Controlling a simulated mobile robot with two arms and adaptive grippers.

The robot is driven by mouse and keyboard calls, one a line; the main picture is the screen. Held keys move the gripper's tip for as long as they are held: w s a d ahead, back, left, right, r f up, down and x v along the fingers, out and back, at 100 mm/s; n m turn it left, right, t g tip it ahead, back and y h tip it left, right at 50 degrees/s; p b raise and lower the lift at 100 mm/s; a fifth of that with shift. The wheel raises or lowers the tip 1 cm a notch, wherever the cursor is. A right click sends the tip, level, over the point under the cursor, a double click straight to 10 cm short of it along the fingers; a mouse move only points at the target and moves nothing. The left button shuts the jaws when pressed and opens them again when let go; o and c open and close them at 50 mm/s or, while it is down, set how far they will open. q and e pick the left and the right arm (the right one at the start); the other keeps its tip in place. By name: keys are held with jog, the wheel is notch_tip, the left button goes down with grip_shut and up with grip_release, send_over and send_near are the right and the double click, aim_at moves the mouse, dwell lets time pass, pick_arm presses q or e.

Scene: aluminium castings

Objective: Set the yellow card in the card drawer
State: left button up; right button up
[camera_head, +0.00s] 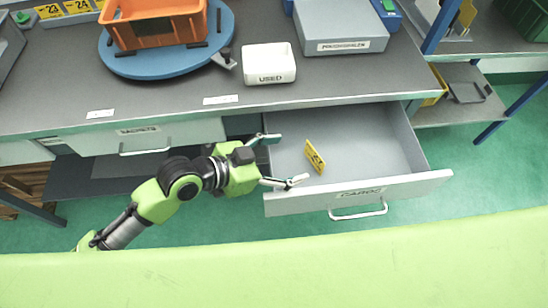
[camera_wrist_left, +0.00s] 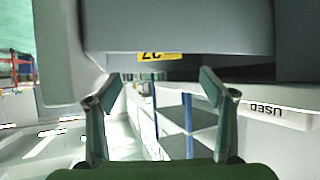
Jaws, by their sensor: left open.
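The yellow card (camera_head: 315,157) is within the outline of the open card drawer (camera_head: 391,187), left of its middle, and looks tilted. In the left wrist view, turned upside down, a strip of the card (camera_wrist_left: 160,56) with a number shows past the edge of a grey drawer wall (camera_wrist_left: 180,28); the rest is hidden. My left gripper (camera_head: 284,160) is open and empty at the drawer's left side, its fingertips just left of the card and apart from it. Both fingers (camera_wrist_left: 158,88) are spread in the left wrist view. My right gripper is not in view.
A closed drawer (camera_head: 180,137) is to the left under the worktop (camera_head: 180,93). On top stand a white USED bin (camera_head: 268,68), a grey box (camera_head: 345,25) and an orange crate (camera_head: 150,30) on a blue turntable (camera_head: 145,66). The drawer's right part is empty.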

pick_arm(q)
jog(key=shift+v, duration=2.05)
jog(key=shift+r, duration=0.1)
